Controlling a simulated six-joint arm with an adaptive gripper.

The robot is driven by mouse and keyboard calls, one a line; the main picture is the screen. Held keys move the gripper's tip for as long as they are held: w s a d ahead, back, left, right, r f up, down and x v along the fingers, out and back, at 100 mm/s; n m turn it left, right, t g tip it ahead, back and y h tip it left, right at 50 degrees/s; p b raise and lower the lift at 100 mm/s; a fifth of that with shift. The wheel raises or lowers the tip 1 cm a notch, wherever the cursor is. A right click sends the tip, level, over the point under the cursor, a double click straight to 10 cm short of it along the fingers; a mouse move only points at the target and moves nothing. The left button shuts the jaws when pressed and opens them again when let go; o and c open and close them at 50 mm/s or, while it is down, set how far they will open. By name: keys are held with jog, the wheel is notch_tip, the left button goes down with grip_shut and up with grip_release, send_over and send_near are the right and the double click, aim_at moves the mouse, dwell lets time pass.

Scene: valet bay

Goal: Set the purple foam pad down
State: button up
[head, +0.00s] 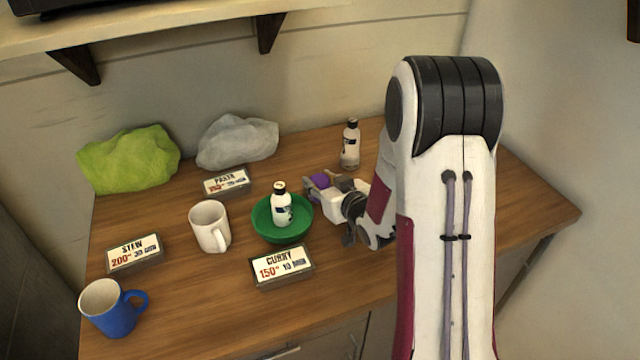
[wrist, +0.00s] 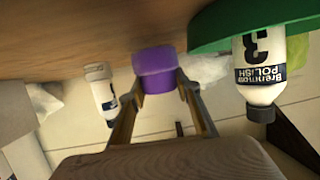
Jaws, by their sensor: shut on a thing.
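The purple foam pad (wrist: 155,70) is between the fingertips of my gripper (wrist: 156,84) in the wrist view. My gripper is shut on it. In the head view the pad (head: 320,181) shows as a small purple patch at the end of my gripper (head: 322,186), low over the wooden counter (head: 370,262), right of the green bowl. I cannot tell whether the pad touches the counter. Part of the pad is hidden by the fingers.
A green bowl (head: 262,231) holding a white polish bottle (head: 281,207) is close left of my gripper. Another bottle (head: 350,146) stands behind. A white mug (head: 209,227), blue mug (head: 112,308), signs (head: 281,266) and grey (head: 236,143) and green (head: 127,159) cloths occupy the left.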

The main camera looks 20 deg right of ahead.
aim_at(324, 187)
jog(key=shift+f, duration=0.55)
jog(key=shift+f, duration=0.15)
jog(key=o, duration=1.1)
jog(key=shift+s+r, duration=0.35)
jog(key=shift+s, duration=0.1)
jog(key=shift+v, duration=3.3)
jog(key=shift+r, duration=0.1)
